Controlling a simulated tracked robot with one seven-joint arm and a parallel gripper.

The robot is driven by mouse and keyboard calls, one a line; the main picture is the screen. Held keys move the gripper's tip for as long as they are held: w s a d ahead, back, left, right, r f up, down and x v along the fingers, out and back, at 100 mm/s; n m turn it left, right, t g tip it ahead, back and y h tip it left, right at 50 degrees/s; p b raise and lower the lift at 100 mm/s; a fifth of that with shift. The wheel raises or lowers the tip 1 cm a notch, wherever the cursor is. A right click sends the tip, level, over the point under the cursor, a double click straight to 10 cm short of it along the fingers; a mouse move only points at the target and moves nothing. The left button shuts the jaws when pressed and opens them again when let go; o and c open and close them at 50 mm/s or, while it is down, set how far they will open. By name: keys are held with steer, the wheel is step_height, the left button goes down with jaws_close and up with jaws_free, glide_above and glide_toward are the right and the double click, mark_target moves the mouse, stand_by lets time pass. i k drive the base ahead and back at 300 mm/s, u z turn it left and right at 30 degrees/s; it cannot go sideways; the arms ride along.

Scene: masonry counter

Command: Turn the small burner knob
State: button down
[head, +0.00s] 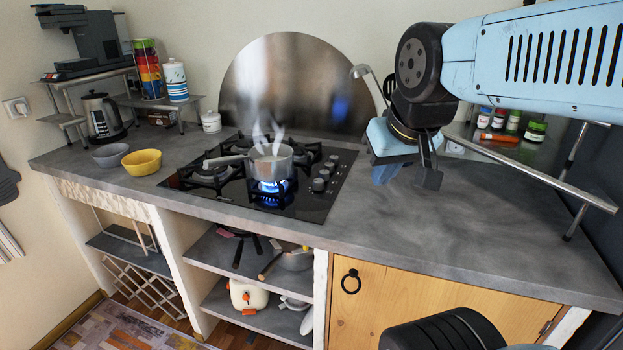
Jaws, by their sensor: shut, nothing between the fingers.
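The black gas hob (180,180) is set in the grey counter. Its several dark knobs (324,173) stand in a row along its right side; I cannot tell from here which one belongs to the small burner. A steaming saucepan (283,168) sits on the front burner, its handle pointing left. A blue flame (272,186) burns under it. My gripper (428,178) is shut and empty, above the counter to the right of the knobs and apart from them, fingers pointing down.
A yellow bowl (142,162) and a grey bowl (110,155) stand left of the hob. A steel splash panel (270,75) rises behind it. Spice jars (535,131) stand on a shelf at the back right. The right counter (480,225) is clear.

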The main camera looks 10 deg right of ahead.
mark_target(318, 185)
steer(key=u, duration=1.95)
steer(key=i, duration=0.1)
steer(key=z, duration=3.3)
steer(key=k, duration=0.9)
steer(key=u, duration=0.95)
steer(key=i, duration=1)
steer(key=u, duration=0.05)
